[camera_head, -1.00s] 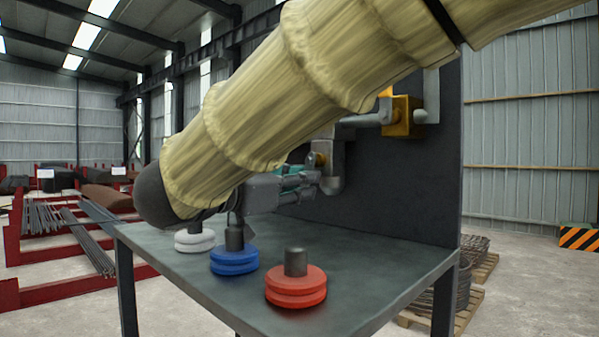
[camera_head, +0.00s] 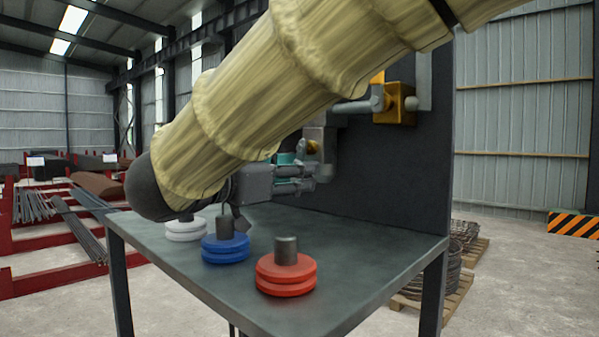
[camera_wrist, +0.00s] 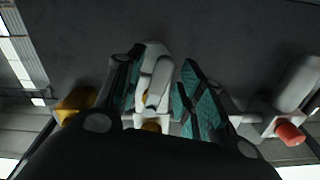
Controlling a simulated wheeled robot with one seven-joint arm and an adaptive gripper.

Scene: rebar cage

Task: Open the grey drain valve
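My gripper (camera_head: 294,178) is at the upright dark panel, above the table, with its teal finger pads apart. In the wrist view, my gripper (camera_wrist: 166,98) is open, with a light grey fitting (camera_wrist: 157,75) showing between the fingers. This fitting has a brass-yellow part below it. I cannot tell whether the pads touch it. In the head view, a grey fitting with a brass piece (camera_head: 313,147) sits just beyond the fingers, partly hidden by my arm. It appears to be the grey drain valve, but its handle position is unclear.
A yellow valve block (camera_head: 395,103) on a grey pipe is to the right. White (camera_head: 186,230), blue (camera_head: 225,249) and red (camera_head: 286,275) disc stacks stand on the table (camera_head: 345,258). A red-capped part (camera_wrist: 290,133) is right of the fingers in the wrist view.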

